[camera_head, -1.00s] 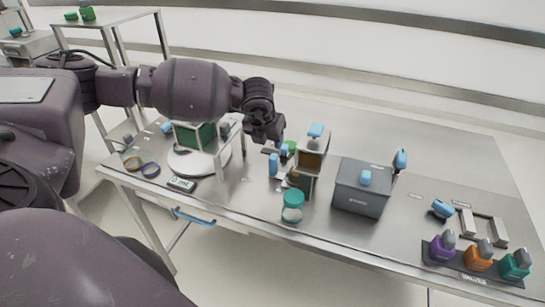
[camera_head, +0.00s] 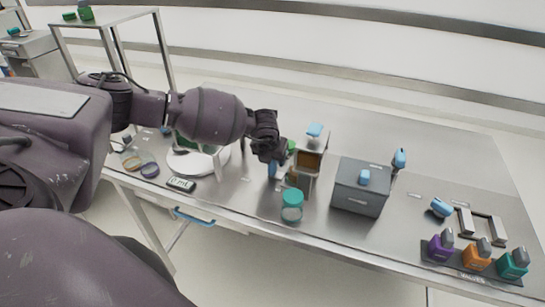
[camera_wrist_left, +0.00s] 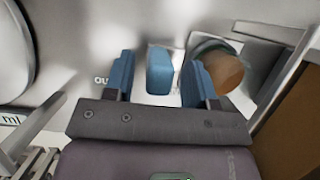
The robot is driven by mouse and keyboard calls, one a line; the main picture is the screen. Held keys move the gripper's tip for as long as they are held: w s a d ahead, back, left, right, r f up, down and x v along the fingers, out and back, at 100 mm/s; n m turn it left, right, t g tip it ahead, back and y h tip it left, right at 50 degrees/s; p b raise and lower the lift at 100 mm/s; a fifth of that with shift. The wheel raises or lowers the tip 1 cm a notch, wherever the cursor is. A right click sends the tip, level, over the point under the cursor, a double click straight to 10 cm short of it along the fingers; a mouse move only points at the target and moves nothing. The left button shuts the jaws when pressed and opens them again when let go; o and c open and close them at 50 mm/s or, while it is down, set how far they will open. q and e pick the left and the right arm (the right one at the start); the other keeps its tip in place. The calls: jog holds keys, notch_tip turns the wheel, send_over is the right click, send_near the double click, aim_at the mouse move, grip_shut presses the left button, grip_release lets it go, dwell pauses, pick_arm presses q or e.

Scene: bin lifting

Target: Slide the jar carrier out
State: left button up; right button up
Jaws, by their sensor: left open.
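A blue upright handle block (camera_wrist_left: 159,70) stands between the two blue fingertips of my left gripper (camera_wrist_left: 160,78) in the left wrist view. A gap shows on each side, so the gripper is open around it without gripping. In the head view my left gripper (camera_head: 268,153) hangs just above this handle, left of a housing with a brown front (camera_head: 308,161). A round jar with brown contents (camera_wrist_left: 226,72) sits right of the right finger, partly hidden by it. The carrier's body is mostly hidden. My right gripper is not in view.
A teal-lidded jar (camera_head: 292,206) stands in front of the housing. A grey box with a blue handle (camera_head: 350,201) is to its right. A white round plate (camera_head: 183,164) and a small display (camera_head: 181,184) lie left. Bare table lies between plate and jar.

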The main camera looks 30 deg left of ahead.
pick_arm(q)
jog(key=c, duration=0.8)
grip_shut()
jog(key=a, duration=0.2)
jog(key=s+a, duration=0.1)
jog(key=a, duration=0.4)
jog(key=shift+s+b, duration=0.3)
jog(key=shift+s, duration=0.05)
jog(key=shift+a, duration=0.2)
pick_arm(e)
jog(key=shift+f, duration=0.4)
